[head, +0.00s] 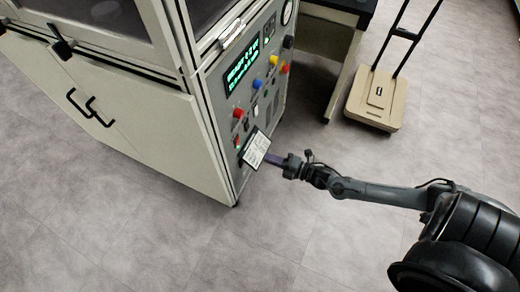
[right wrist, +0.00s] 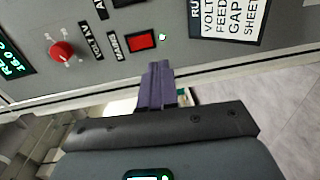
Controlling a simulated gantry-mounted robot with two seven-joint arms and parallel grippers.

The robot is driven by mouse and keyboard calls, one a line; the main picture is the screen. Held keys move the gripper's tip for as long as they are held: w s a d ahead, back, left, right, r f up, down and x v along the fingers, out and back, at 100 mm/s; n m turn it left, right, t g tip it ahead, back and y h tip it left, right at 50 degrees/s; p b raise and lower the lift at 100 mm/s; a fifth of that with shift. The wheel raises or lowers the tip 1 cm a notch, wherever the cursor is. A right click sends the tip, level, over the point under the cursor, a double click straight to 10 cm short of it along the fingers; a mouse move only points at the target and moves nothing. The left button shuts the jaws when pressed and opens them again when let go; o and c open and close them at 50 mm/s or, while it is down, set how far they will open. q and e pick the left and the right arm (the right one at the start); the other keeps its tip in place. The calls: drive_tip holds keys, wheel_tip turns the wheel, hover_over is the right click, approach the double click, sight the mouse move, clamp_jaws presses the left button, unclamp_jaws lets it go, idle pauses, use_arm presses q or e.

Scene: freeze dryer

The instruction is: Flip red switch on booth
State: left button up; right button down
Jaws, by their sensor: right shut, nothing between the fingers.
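The booth (head: 150,125) is a pale cabinet with a grey control panel on its side. The red switch (right wrist: 141,41) is a small rectangular rocker on that panel, with a lit green lamp beside it in the right wrist view. It is a small red spot in the head view (head: 237,141); which way it is tipped I cannot tell. My right gripper (right wrist: 157,75) has its purple fingers shut together and empty, just below the switch in the wrist view and apparently apart from it. In the head view the right gripper (head: 273,160) is close to the panel's lower part.
A red knob (right wrist: 62,50) sits left of the switch. A white label sheet (right wrist: 229,17) is on the panel to the right, close to my fingers in the head view. Coloured buttons and a green display (head: 242,66) are higher up. A beige cart (head: 376,98) stands at right; the floor is clear.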

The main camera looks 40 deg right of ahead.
drive_tip(key=v, duration=0.1)
drive_tip(key=p+v, duration=0.1)
drive_tip(key=v, duration=0.1)
drive_tip(key=shift+s+d+f, duration=0.1)
drive_tip(key=shift+s+f, duration=0.2)
drive_tip(key=shift+f, duration=0.1)
drive_tip(key=shift+w, duration=0.1)
drive_tip(key=p+v, duration=0.3)
drive_tip(key=v, duration=0.6)
drive_tip(key=shift+f, duration=0.35)
drive_tip(key=shift+r, duration=0.1)
